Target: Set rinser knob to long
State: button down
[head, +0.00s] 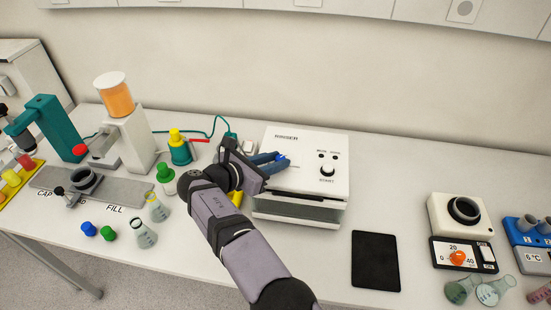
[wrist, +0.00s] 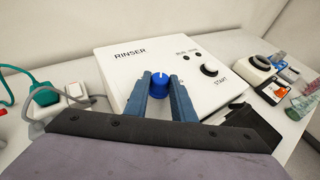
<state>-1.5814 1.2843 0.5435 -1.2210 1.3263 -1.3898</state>
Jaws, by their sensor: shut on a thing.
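The white rinser (head: 312,150) stands at the back middle of the table, with "RINSER" printed on its sloped top. Its blue knob (wrist: 159,84) has a white pointer line and sits between the two blue fingers of my gripper (wrist: 160,90). My gripper (head: 281,161) is shut on the knob. In the head view the fingers mostly hide the knob. The setting labels around the knob are hidden or unreadable, so I cannot tell its setting.
A black pad (head: 376,262) lies at the front right. A white device with a black ring (head: 462,212) stands further right.

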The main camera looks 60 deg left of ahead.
dwell(0.6)
jog(key=c, duration=1.5)
grip_release()
jog(key=shift+s, duration=0.15)
jog(key=b+v, duration=0.2)
jog(key=v, duration=0.4)
jog(key=shift+b, duration=0.35)
jog(key=shift+s+r, duration=0.3)
jog(key=shift+s, duration=0.15)
